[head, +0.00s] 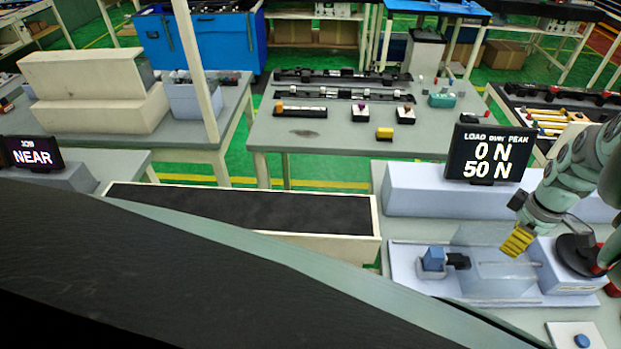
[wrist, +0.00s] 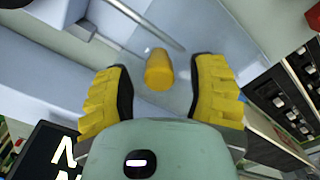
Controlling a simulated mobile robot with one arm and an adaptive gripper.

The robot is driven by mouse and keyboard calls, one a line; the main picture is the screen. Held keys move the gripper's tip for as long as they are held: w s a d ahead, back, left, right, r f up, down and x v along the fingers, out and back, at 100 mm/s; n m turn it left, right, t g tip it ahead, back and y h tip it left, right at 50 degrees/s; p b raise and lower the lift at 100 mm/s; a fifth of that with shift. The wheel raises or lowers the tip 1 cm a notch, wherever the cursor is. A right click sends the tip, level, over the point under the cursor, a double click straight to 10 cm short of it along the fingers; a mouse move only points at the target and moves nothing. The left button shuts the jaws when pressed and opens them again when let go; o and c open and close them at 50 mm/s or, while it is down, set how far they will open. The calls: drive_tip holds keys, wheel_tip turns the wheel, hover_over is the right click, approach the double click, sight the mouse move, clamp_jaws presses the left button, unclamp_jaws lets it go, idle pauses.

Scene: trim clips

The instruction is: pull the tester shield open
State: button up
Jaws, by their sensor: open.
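The tester (head: 408,270) is a pale blue-grey fixture on the bench at lower right. Its clear shield (head: 485,277) stands over the middle, between a small blue block with a dark piece (head: 433,258) and a housing on the right. My gripper (head: 517,240) is just above the shield's right part, pointing down. In the wrist view my gripper (wrist: 160,88) is open, its yellow ribbed fingers on either side of an orange-yellow knob (wrist: 158,70). Gaps show between the knob and both fingers. The knob appears attached to a translucent pane; the head view hides it behind the fingers.
A display (head: 490,153) behind the tester reads load 0 N, peak 50 N. A blue button (head: 582,340) sits on a white plate at the front right. A long dark-topped conveyor (head: 250,210) lies left. A table (head: 290,135) with clips and small blocks stands behind.

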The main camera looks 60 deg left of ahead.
drive_tip(key=r, duration=0.9)
drive_tip(key=shift+w+d, duration=0.15)
drive_tip(key=shift+d, duration=0.1)
drive_tip(key=shift+r, duration=0.55)
